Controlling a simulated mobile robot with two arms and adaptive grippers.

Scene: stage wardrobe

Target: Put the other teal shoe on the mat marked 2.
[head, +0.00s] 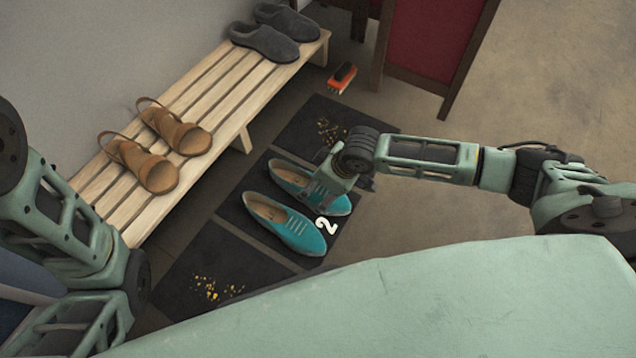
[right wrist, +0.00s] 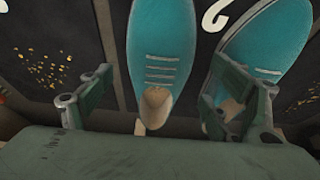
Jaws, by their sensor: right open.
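Two teal shoes lie side by side on the dark mat marked 2 (head: 240,222), toes towards the lower right. The near shoe (head: 285,222) is clear in the head view. The far shoe (head: 287,176) is partly hidden by my right gripper (head: 325,188). In the right wrist view the far shoe (right wrist: 160,55) lies between the two open fingers of that gripper (right wrist: 160,95), with gaps on both sides. The near shoe (right wrist: 262,45) is at the right there, partly covered by a finger. My left gripper is out of view; only its arm shows.
A slatted wooden bench (head: 205,97) holds brown sandals (head: 150,165) and grey slippers (head: 265,42). A speckled mat (head: 295,125) lies beyond mat 2, another (head: 185,275) nearer. An orange brush (head: 341,78) lies by the red panel (head: 430,35). Floor at right is open.

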